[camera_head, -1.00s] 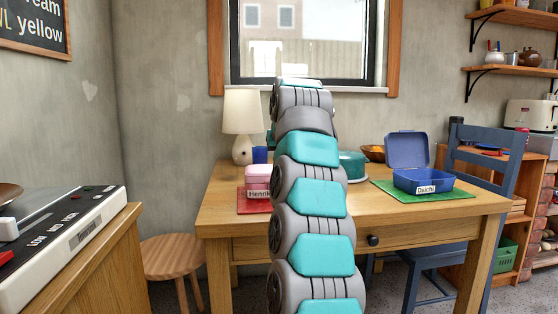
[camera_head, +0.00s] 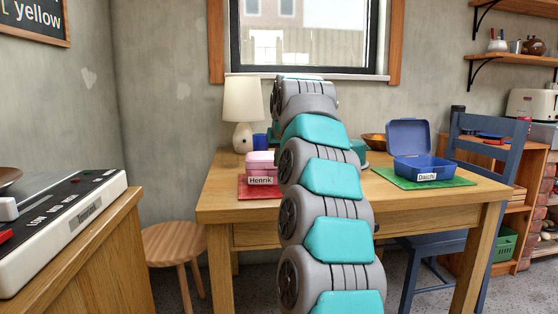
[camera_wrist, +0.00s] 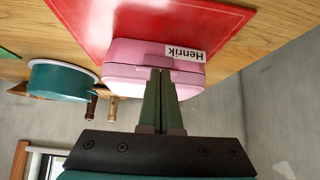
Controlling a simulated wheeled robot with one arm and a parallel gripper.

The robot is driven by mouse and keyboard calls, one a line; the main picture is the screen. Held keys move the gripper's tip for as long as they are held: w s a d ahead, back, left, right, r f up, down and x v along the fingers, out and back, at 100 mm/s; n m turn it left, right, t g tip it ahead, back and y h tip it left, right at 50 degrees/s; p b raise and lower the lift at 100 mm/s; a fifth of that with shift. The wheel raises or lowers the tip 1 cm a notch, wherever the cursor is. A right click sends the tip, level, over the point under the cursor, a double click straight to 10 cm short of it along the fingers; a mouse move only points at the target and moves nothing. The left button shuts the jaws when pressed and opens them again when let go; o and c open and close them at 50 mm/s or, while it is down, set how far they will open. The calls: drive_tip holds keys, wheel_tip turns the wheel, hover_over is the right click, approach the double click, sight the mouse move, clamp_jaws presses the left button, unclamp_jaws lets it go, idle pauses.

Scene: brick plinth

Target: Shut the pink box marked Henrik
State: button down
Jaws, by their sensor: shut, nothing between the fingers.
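The pink box marked Henrik (camera_head: 262,160) sits on a red mat (camera_head: 251,192) at the left part of the table. In the wrist view, which is upside down, the pink box (camera_wrist: 128,64) shows its label and a seam, and its lid looks down on the body. Whether it is fully closed is hard to tell. My gripper (camera_wrist: 161,74) is shut and empty, with its fingertips overlapping the box's front beside the label. I cannot tell whether they touch it. In the head view my arm hides the gripper and stands just right of the box.
An open blue box marked Daichi (camera_head: 425,168) stands on a green mat (camera_head: 455,182) at the right. A lamp (camera_head: 243,112) and blue cup (camera_head: 260,140) are behind the pink box. A teal pot (camera_wrist: 58,80) is near it. A chair (camera_head: 478,150) stands at the right.

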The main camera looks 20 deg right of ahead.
drive_tip(key=shift+s+f+t+b, duration=0.15)
drive_tip(key=shift+f+t+b, duration=0.25)
drive_tip(key=shift+f+b, duration=1)
drive_tip(key=shift+r, duration=0.35)
drive_tip(key=shift+r, duration=0.2)
